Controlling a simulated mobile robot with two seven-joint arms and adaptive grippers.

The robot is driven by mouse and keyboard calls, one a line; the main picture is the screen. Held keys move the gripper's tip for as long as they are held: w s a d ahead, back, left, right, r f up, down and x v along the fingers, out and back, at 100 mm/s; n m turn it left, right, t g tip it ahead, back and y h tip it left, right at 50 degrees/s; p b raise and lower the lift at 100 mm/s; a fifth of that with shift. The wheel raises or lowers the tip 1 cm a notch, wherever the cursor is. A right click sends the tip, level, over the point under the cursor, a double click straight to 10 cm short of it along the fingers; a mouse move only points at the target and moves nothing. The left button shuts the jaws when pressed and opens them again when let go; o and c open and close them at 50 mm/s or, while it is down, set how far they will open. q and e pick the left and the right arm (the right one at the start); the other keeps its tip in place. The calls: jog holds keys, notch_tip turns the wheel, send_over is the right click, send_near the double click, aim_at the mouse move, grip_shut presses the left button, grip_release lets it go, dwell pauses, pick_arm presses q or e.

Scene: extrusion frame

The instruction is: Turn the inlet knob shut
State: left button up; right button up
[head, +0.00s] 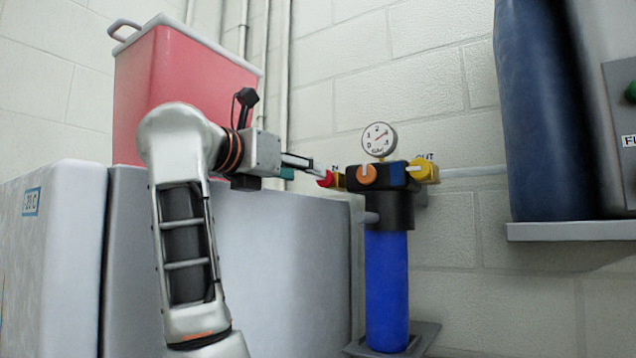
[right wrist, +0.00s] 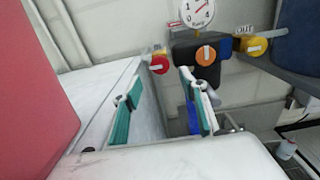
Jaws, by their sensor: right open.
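The red inlet knob (head: 326,180) sits on the left side of the filter head (head: 397,200), below a partly hidden "IN" label. In the right wrist view the red knob (right wrist: 157,64) shows a pale bar across its face. My right gripper (head: 304,168) is open just left of the knob in the head view. In the right wrist view its two teal-padded fingers stand wide apart (right wrist: 163,102), with the knob beyond them and between their lines. Nothing is between the fingers. Contact with the knob cannot be told. My left gripper is not in view.
An orange knob (head: 367,174), yellow outlet knob (head: 425,170) and dial gauge (head: 379,139) are close to the inlet. A blue filter housing (head: 387,290) hangs below. A red bin (head: 185,85) stands on a grey cabinet (head: 285,260) behind my arm. A shelf (head: 570,231) is at right.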

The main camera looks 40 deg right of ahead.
aim_at(327, 179)
pick_arm(q)
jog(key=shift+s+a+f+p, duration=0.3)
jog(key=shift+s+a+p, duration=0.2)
jog(key=shift+p, duration=0.35)
pick_arm(e)
jog(key=x, duration=0.8)
jog(key=shift+a+r, duration=0.1)
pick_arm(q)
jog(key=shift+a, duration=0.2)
pick_arm(e)
jog(key=c, duration=1.1)
